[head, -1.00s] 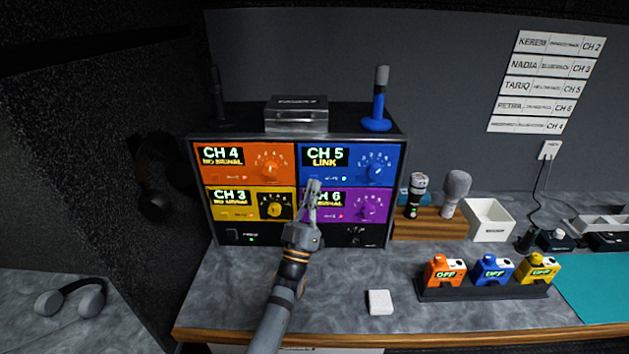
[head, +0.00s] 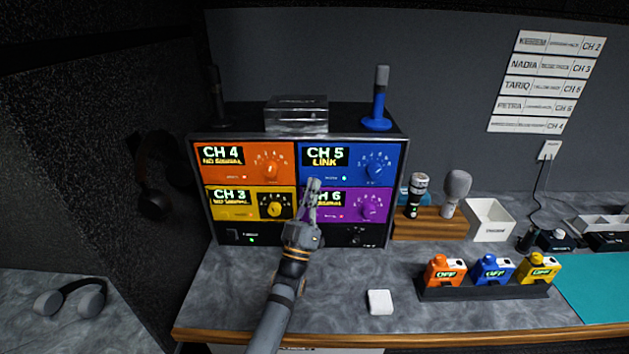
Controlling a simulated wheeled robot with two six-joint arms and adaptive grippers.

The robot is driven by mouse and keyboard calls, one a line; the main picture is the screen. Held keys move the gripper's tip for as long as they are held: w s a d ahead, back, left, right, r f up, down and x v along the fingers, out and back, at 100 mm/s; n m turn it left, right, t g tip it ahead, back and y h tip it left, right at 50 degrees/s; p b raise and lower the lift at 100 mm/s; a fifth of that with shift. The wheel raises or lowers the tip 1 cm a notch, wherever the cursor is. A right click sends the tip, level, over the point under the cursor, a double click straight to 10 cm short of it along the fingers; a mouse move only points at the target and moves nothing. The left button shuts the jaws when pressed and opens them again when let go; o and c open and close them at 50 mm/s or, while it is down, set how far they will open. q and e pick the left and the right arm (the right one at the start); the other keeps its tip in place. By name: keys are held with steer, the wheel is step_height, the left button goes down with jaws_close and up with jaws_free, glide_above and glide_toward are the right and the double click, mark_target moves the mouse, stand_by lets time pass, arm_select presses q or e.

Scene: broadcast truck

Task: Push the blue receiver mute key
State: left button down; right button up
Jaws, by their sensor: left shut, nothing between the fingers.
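The blue receiver (head: 350,163) is the top right unit in the black rack, in the head view. I cannot tell whether the tips touch the panel. My right gripper is not in view.
The orange receiver (head: 246,163) and yellow receiver (head: 222,206) are on the rack's left. Microphones (head: 418,196) stand in a wooden holder at right. Bodypacks (head: 494,268) stand in a dark charger. A white block (head: 380,302) lies on the counter, otherwise clear in front.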

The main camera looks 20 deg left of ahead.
arm_select(q)
steer(key=shift+w, duration=0.25)
steer(key=shift+w+a, duration=0.1)
stand_by(0.3)
steer(key=shift+s, duration=0.3)
steer(key=shift+s+d, duration=0.2)
steer(key=shift+s, duration=0.1)
steer(key=shift+p, duration=0.3)
steer(key=s+p, duration=0.1)
steer(key=s, duration=0.1)
steer(key=s+d+p, duration=0.1)
steer(key=s+p, duration=0.1)
steer(key=s, duration=0.1)
steer(key=shift+s+d+p, duration=0.3)
steer(key=shift+s, duration=0.05)
